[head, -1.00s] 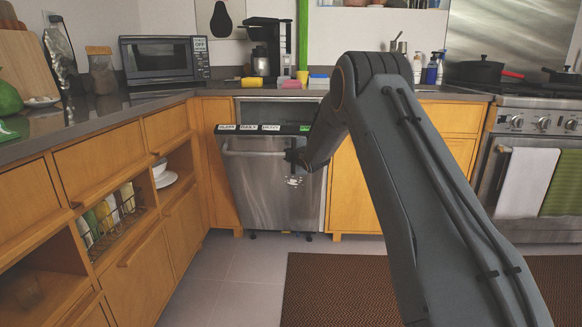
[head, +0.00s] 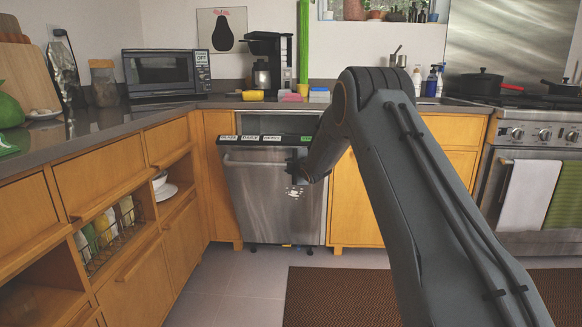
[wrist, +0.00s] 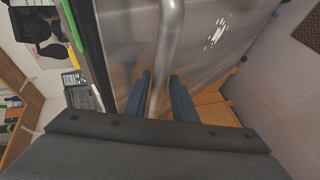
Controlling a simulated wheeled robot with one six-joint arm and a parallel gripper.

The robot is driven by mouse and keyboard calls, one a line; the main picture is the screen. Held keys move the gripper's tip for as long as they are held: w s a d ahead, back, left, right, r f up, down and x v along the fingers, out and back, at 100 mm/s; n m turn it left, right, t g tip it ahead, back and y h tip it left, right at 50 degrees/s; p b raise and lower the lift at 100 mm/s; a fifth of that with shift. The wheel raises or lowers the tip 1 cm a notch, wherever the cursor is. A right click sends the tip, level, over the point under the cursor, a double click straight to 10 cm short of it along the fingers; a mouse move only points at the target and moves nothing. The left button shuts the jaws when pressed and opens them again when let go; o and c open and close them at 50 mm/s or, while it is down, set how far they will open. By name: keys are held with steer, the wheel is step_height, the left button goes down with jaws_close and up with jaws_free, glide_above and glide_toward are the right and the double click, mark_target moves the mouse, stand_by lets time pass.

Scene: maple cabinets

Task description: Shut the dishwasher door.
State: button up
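The dishwasher door (head: 262,200) is stainless steel with a dark control strip along its top edge. It leans out from the cabinet front, partly open, with a gap above it. Its bar handle (head: 255,163) runs across below the strip. My gripper (head: 298,166) is at the right end of the handle, in front of the door. In the wrist view the handle (wrist: 166,45) runs between my gripper's two blue fingers (wrist: 160,95), which lie close against it on both sides. The exact contact is hard to see.
A dark counter (head: 110,120) with a microwave (head: 165,72) runs above maple drawers on the left. A stove (head: 540,150) stands at the right. A brown mat (head: 330,295) lies on the tiled floor. The floor before the dishwasher is clear.

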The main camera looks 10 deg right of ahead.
steer(key=p+v, duration=0.1)
steer(key=v, duration=0.6)
steer(key=shift+s+d, duration=0.2)
steer(key=shift+s, duration=0.05)
steer(key=s+a+f+m+g, duration=0.1)
steer(key=s+a+m+g, duration=0.2)
steer(key=s+a, duration=0.75)
steer(key=s+a+f+m+g, duration=0.1)
steer(key=s+a+m+g, duration=0.45)
steer(key=s, duration=0.85)
steer(key=s+a+f+m+g, duration=0.1)
steer(key=s+g, duration=0.1)
steer(key=s, duration=1.1)
steer(key=s+a+f+m+g+h, duration=0.1)
steer(key=s+a+m+g, duration=0.1)
steer(key=s, duration=1)
steer(key=s+a+f+m+g, duration=0.1)
steer(key=s+g, duration=0.1)
steer(key=s, duration=1.1)
steer(key=d+r+m+p, duration=0.2)
steer(key=d+r+p, duration=0.6)
steer(key=r+p, duration=0.2)
steer(key=s+d+r+m+h+p, duration=0.1)
steer(key=d+r+m+p, duration=0.2)
steer(key=d+r+p, duration=0.5)
steer(key=shift+s+d+r+m+p, duration=0.35)
steer(key=shift+r+p, duration=1.1)
steer(key=shift+p, duration=2.3)
